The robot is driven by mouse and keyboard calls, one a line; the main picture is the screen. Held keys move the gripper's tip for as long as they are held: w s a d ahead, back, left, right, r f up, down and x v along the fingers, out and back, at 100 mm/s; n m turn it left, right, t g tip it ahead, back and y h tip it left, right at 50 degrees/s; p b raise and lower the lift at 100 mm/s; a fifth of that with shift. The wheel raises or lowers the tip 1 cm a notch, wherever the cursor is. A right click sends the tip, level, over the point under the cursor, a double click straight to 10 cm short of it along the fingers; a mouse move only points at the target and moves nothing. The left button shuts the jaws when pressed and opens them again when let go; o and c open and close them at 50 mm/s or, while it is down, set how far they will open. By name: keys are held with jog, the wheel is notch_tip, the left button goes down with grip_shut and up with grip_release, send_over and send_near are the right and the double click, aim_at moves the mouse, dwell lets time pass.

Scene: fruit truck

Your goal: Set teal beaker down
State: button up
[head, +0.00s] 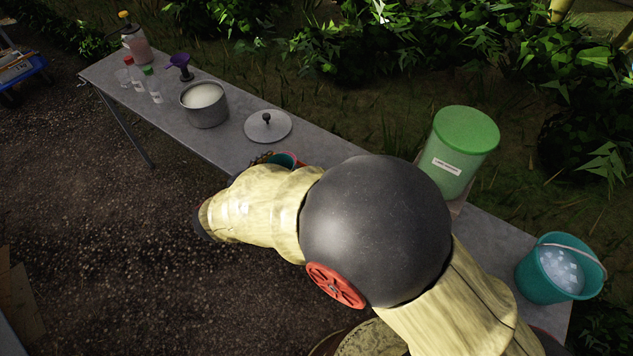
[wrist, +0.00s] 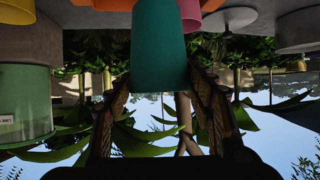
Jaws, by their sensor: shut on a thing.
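The teal beaker (wrist: 158,42) fills the upper middle of the wrist view, which shows the scene upside down. My gripper (wrist: 160,80) has its two dark fingers closed on either side of it, holding it. In the head view my arm hides most of the gripper. A bit of the teal beaker (head: 283,158) shows past my arm, over the grey table (head: 330,153). Whether its base touches the table is hidden.
Pink (wrist: 189,14), orange (wrist: 70,14) and yellow (wrist: 16,12) things stand close to the beaker. A pot (head: 205,107) and lid (head: 267,126) lie farther left. A green-lidded container (head: 462,150) and an ice bucket (head: 553,270) stand right. Bare table shows near the lid.

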jog(key=shift+w+d+f+b, duration=0.65)
jog(key=shift+d+f+b, duration=0.45)
jog(key=shift+d+f, duration=0.6)
jog(key=shift+w+d+f+b, duration=0.6)
jog(key=shift+d+f+b, duration=0.65)
jog(key=shift+f, duration=0.8)
jog(key=shift+w+d+f+b, duration=0.65)
jog(key=shift+d+f+b, duration=0.35)
jog(key=shift+d+f, duration=0.75)
jog(key=shift+f, duration=0.25)
jog(key=o, duration=1.2)
jog(key=shift+a, duration=0.1)
